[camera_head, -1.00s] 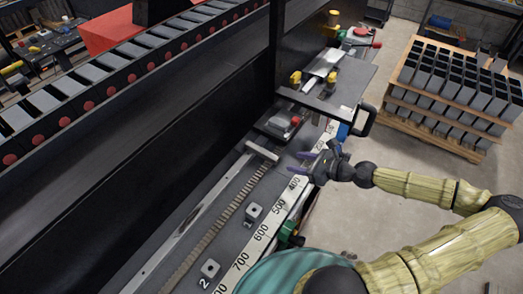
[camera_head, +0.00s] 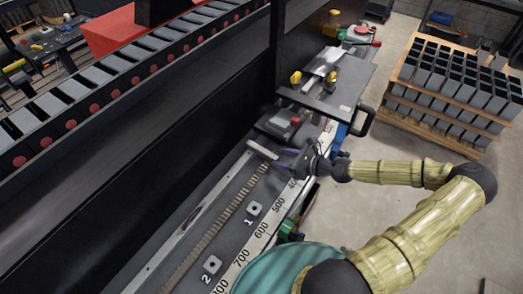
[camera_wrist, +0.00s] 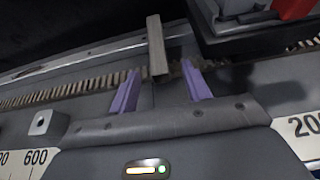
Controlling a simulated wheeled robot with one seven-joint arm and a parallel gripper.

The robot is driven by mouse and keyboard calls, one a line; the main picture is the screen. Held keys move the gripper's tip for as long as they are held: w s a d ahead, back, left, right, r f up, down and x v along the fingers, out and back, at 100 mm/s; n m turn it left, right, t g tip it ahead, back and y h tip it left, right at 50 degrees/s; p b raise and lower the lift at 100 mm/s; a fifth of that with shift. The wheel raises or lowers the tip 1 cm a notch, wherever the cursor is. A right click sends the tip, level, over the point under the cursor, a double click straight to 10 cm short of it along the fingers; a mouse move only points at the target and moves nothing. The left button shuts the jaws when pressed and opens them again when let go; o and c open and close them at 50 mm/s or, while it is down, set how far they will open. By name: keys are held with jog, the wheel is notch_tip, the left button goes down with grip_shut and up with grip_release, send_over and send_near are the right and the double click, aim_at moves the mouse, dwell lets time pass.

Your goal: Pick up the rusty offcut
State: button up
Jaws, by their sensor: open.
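The rusty offcut, a short grey-brown bar (camera_head: 262,149), lies across the toothed drag chain on the machine bed. In the wrist view the offcut (camera_wrist: 156,40) points away from me, with its near end between or just beyond the fingertips. My gripper (camera_head: 287,157) is just to the right of the offcut in the head view, low over the bed. In the wrist view its two purple fingers (camera_wrist: 160,72) are apart, one on each side of the near end. I cannot tell whether either finger touches it.
A dark carriage with a red part (camera_head: 283,122) stands just behind the offcut. A numbered scale (camera_head: 262,232) runs along the bed's near edge. Two small square blocks (camera_head: 254,209) (camera_head: 212,265) sit on the bed. A tall black machine wall (camera_head: 190,130) rises on the left.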

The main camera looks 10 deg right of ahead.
aim_at(273, 156)
jog(key=p+x, duration=0.1)
jog(key=x, duration=0.2)
jog(key=shift+a+r+p, duration=0.2)
jog(key=shift+r+p, duration=0.1)
jog(key=shift+p, duration=0.1)
jog(key=shift+w+a+f, duration=0.25)
jog(key=shift+w+f, duration=0.1)
grip_shut()
